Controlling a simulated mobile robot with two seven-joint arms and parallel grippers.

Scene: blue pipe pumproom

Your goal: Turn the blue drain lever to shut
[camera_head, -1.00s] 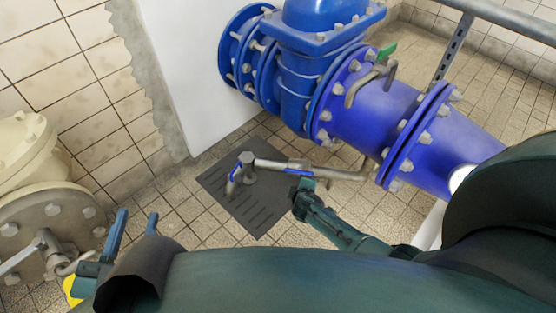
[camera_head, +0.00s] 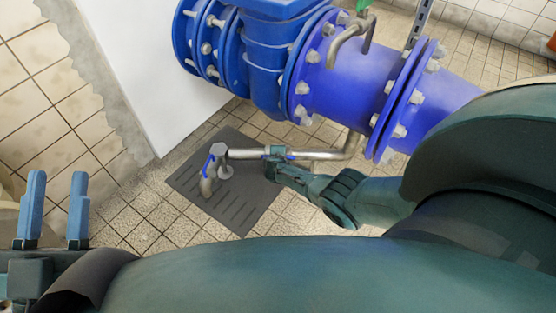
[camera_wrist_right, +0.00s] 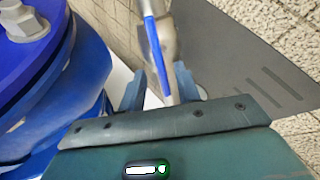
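In the right wrist view, the blue lever (camera_wrist_right: 153,45) runs along the pipe and down between the two fingers of my right gripper (camera_wrist_right: 160,88). Those fingers stand apart; whether either touches the lever I cannot tell. My left gripper (camera_head: 57,190) is open and empty at the lower left, away from the pipe.
A dark slotted drain plate (camera_head: 235,210) lies in the tiled floor under the spout. The large blue flanged pipe (camera_head: 350,75) runs above and behind my right gripper, and its flange (camera_wrist_right: 45,85) is close in the wrist view. A white wall block (camera_head: 140,70) stands left.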

